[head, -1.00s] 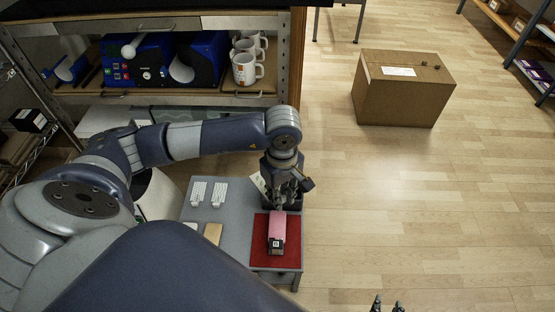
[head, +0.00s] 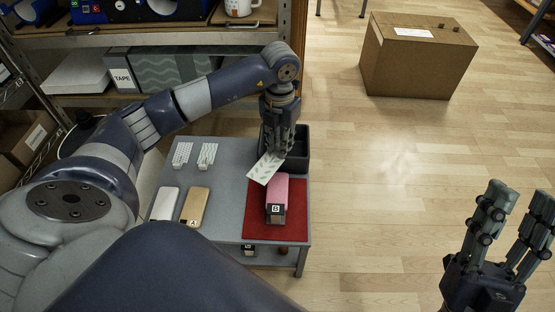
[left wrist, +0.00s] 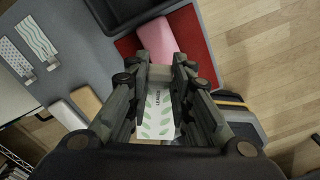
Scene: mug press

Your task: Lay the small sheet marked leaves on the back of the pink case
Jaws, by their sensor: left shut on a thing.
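The small sheet marked leaves (head: 265,168) is white with green leaf shapes. My left gripper (head: 274,150) is shut on it and holds it tilted. In the left wrist view the sheet (left wrist: 157,120) shows between the fingers (left wrist: 160,95), with small print on it. The pink case (head: 277,190) lies on the red mat (head: 295,222), with a dark end block marked with a white label. In the head view the sheet is just up and left of the case; whether they touch I cannot tell. My right gripper (head: 508,230) is open and empty at the lower right, over the floor.
A white case (head: 165,203) and a tan case (head: 195,206) lie left of the mat on the grey table (head: 228,190). Two patterned sheets (head: 183,153) (head: 207,154) lie behind them. A dark tray (head: 301,150) stands behind the mat. A cardboard box (head: 415,60) stands on the floor.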

